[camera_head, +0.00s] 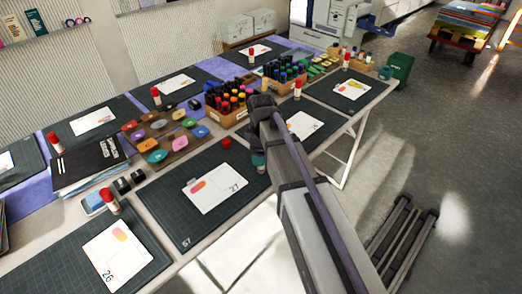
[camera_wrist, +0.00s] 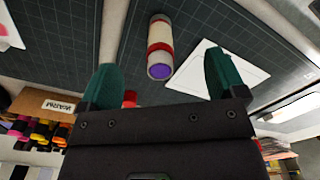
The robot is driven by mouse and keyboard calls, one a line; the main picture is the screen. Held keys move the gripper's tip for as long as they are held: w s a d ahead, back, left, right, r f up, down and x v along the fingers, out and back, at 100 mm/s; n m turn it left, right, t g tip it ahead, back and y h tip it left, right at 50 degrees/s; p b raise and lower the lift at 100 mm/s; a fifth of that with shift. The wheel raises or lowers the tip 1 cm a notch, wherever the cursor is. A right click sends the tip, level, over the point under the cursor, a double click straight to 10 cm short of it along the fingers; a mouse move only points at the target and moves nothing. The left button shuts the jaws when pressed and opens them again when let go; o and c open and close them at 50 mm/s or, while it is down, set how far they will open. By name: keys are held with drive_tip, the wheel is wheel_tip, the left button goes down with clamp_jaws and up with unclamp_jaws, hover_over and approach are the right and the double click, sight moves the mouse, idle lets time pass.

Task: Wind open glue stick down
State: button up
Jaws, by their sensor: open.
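The open glue stick (camera_wrist: 160,45) is white with a red band and has a purple end facing the camera in the wrist view. It is on a dark cutting mat (camera_head: 180,185), beyond my fingertips and between them in the picture, not held. In the head view only a small part of it (camera_head: 261,169) shows, beside my arm. My gripper (camera_wrist: 160,80) is open, its two green fingers apart with nothing between them. A red cap (camera_head: 227,143) sits on the mat nearby; a bit of red (camera_wrist: 130,98) shows behind my gripper body.
A card marked 27 (camera_head: 215,194) lies on the same mat. A box of markers (camera_head: 228,105) and a tray of coloured pads (camera_head: 165,140) stand further back. Other capped glue sticks stand on nearby mats, one (camera_head: 297,90) to the right.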

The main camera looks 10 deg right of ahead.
drive_tip(key=shift+r+p, duration=1.9)
drive_tip(key=shift+r, duration=0.3)
drive_tip(key=shift+f, duration=0.1)
drive_tip(key=m, duration=0.2)
drive_tip(key=shift+s+m, duration=0.3)
drive_tip(key=shift+m, duration=0.1)
drive_tip(key=s+r+m+p, duration=0.1)
drive_tip(key=s+m, duration=0.9)
drive_tip(key=s, duration=0.6)
drive_tip(key=shift+r+p, duration=0.3)
drive_tip(key=shift+r, duration=0.1)
